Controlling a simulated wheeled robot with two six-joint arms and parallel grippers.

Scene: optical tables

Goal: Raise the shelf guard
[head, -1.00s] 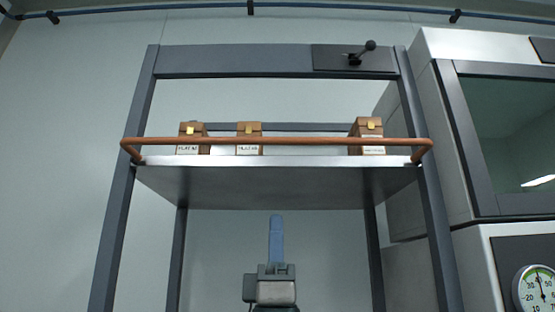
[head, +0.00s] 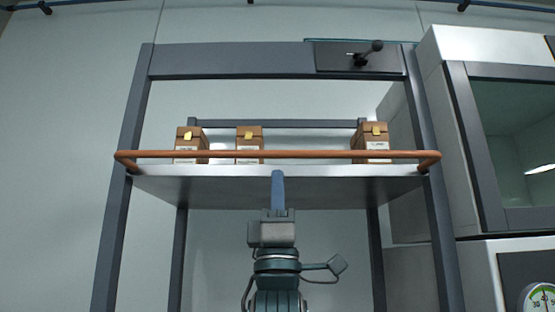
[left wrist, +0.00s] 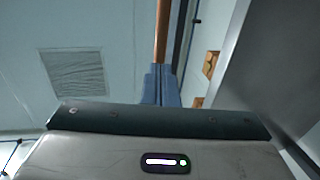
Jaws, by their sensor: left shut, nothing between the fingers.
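The shelf guard (head: 300,154) is a copper-orange bar across the front of the raised metal shelf (head: 220,187). Its ends bend back to the rack's posts. My left gripper (head: 278,174) is shut and empty, with its blue fingers pointing up in front of the shelf's front edge. Its tips are just below the bar in the head view; I cannot tell whether they touch it. In the left wrist view the bar (left wrist: 162,35) runs up from behind the blue fingertips (left wrist: 160,70). My right gripper is in neither view.
Several brown boxes (head: 248,140) with yellow clasps stand on the shelf behind the bar. A black lever (head: 368,52) sits on a plate at the rack's top right. A grey cabinet with a dark window (head: 515,135) stands close on the right. The wall at left is clear.

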